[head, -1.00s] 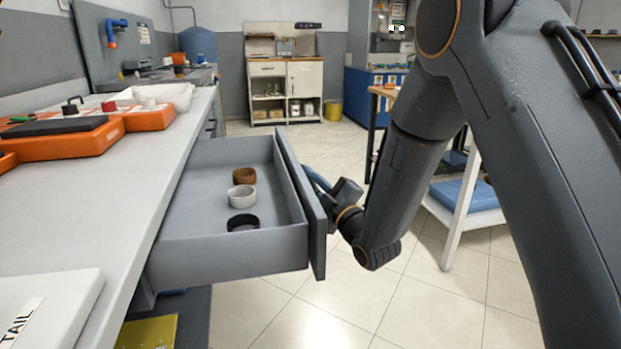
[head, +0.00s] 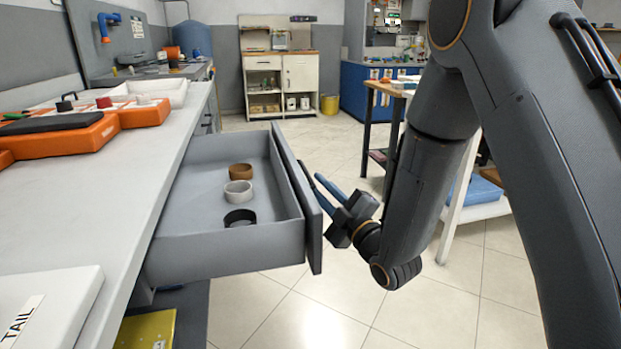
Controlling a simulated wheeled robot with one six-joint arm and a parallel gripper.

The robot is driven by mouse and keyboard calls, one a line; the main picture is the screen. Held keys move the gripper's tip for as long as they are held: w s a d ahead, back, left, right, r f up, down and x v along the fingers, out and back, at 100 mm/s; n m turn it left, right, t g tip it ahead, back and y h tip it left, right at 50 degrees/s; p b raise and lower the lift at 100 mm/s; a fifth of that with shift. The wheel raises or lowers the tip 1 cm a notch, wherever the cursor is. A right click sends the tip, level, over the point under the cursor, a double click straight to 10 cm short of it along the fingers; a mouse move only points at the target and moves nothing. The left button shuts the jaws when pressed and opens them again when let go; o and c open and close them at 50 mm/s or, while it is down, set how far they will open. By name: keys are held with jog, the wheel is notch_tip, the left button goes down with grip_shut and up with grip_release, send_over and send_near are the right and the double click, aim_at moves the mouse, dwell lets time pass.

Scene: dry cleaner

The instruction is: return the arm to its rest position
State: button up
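My gripper (head: 312,172) is at the end of my dark arm, just right of the front panel of an open grey drawer (head: 225,250). Its two blue fingers point up and left toward the outer face of that panel, with a gap between them. It looks open, and I see nothing held in it. Whether the fingers touch the panel is hard to tell. My arm comes down from the upper right and bends at the wrist low in front of the drawer.
The pulled-out drawer holds a brown ring (head: 240,171), a white ring (head: 238,193) and a black ring (head: 240,217). The grey counter (head: 120,180) runs along the left. A table with a white leg (head: 456,205) stands behind my arm. Tiled floor is clear ahead.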

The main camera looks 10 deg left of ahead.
jog(key=shift+s+d+f, duration=0.15)
jog(key=shift+s+d, duration=0.3)
jog(key=shift+w, duration=0.1)
jog(key=s+d+f+m+g+h, duration=0.4)
jog(key=s+d+m+g+h, duration=0.3)
jog(key=s+d+m+h, duration=0.35)
jog(key=s+d+r+m+g+h, duration=0.1)
jog(key=s+d+m+g+h, duration=0.2)
jog(key=s, duration=0.8)
jog(key=s+d+r+m+g, duration=0.25)
jog(key=s+d+g, duration=0.2)
jog(key=s, duration=0.55)
jog(key=d+r+m+p, duration=0.4)
jog(key=d+r+p, duration=0.8)
jog(key=p, duration=1)
notch_tip(320, 180, up, 2)
jog(key=shift+s+r+m+h+p, duration=0.15)
jog(key=shift+r+m+h+p, duration=0.05)
jog(key=shift+m+h+p, duration=0.2)
